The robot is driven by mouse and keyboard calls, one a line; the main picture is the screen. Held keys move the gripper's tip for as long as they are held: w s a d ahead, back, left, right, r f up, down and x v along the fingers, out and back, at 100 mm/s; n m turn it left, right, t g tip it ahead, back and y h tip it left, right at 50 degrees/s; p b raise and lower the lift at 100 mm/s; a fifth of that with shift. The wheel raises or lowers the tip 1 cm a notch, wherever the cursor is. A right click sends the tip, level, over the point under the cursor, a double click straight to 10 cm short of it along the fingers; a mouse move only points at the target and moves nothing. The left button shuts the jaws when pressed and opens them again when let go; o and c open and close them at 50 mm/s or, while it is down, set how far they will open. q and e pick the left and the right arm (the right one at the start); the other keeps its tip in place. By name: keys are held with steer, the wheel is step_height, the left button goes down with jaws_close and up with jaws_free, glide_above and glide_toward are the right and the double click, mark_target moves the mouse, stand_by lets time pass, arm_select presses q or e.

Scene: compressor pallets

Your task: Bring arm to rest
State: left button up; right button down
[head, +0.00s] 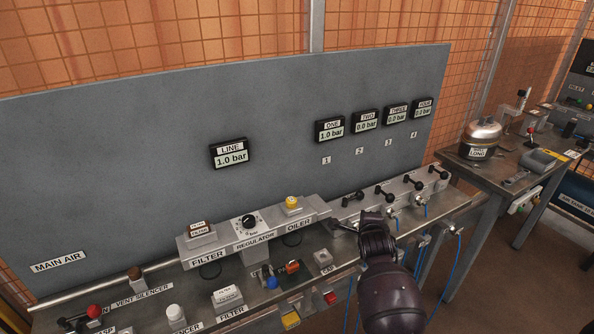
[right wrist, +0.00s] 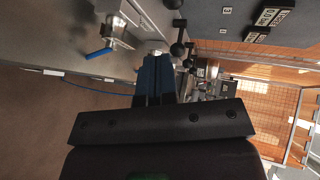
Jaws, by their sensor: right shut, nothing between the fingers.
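My right arm (head: 392,295) reaches up from the bottom of the head view. Its gripper (head: 345,226) is at the front of the manifold (head: 385,200), near the valve levers. In the right wrist view the gripper (right wrist: 154,70) is shut and empty, its dark fingers pointing toward the manifold. Whether the fingers touch anything I cannot tell. My left gripper is not in view.
The filter, regulator and oiler bar (head: 255,232) is left of my arm. Blue hoses (head: 440,265) hang below the manifold. The LINE display (head: 229,153) and display ONE (head: 329,129) read 1.0 bar.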

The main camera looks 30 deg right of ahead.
steer(key=w+a+r+n+t+y, duration=0.15)
steer(key=a+r+n, duration=0.3)
steer(key=n, duration=0.65)
steer(key=s+a+f+n+t+y, duration=0.1)
steer(key=s+a+n+t+y, duration=0.1)
steer(key=s+a+n, duration=0.55)
steer(key=s+a+f+n+g+y, duration=0.2)
steer(key=s+f, duration=0.4)
steer(key=s, duration=0.3)
steer(key=s+a+f+n+g+y, duration=0.1)
steer(key=s+a+f+n, duration=0.4)
steer(key=s, duration=0.5)
steer(key=shift+s+a+f+g+y, duration=0.25)
steer(key=shift+f+g+y, duration=0.1)
steer(key=shift+f, duration=0.55)
